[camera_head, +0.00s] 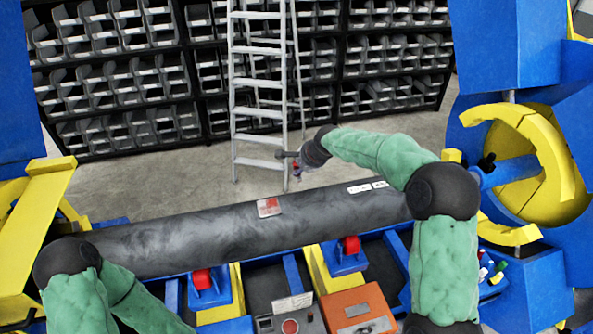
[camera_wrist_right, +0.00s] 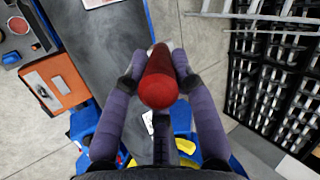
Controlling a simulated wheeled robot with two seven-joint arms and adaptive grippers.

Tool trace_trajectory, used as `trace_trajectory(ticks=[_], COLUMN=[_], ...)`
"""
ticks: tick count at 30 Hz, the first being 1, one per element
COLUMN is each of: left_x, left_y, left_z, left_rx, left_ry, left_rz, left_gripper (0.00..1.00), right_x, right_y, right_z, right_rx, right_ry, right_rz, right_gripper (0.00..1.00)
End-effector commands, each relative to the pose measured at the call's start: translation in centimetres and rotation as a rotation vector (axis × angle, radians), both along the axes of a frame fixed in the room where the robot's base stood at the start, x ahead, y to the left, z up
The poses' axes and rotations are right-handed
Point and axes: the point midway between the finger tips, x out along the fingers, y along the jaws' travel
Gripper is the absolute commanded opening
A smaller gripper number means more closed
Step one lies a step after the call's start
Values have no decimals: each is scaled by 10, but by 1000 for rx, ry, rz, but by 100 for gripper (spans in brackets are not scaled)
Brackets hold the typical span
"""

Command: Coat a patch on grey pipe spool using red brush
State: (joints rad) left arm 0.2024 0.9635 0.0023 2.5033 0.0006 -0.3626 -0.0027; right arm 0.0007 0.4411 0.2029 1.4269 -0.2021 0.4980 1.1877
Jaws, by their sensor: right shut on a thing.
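The grey pipe spool (camera_head: 225,232) lies across the positioner and also fills the middle left of the wrist view (camera_wrist_right: 92,55). A small pale patch with red on it (camera_head: 269,207) is on top of the pipe; its edge shows in the wrist view (camera_wrist_right: 97,3). My right gripper (camera_head: 292,160) is above and behind the pipe, apart from the patch. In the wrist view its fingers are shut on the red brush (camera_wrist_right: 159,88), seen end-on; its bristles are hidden. My left arm shows at lower left, but its gripper is out of view.
An orange box (camera_head: 357,310) and a grey box with a red button (camera_head: 290,322) are in front of the pipe. Red rollers (camera_head: 351,245) stand beside it. A ladder (camera_head: 258,85) and bin shelves (camera_head: 115,75) stand behind. Yellow-blue positioner ends (camera_head: 520,165) flank the pipe.

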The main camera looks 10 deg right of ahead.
Motion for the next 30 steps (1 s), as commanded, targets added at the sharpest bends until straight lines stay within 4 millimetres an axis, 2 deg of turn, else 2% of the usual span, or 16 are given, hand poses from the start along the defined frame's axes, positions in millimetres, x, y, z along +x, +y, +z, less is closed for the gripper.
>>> trace_trajectory(ticks=[3,8,30], left_x=[0,0,0], left_y=[0,0,0], left_z=[7,11,10], left_rx=[0,0,0], left_ry=[0,0,1], left_rz=[0,0,0], left_gripper=[0,0,0], right_x=[-1,-2,-2], right_y=[-4,-7,-7], right_z=[14,23,23], right_rx=[-1,0,0], right_ry=[-1,-2,-1], right_rz=[0,2,2], right_gripper=[0,0,0])
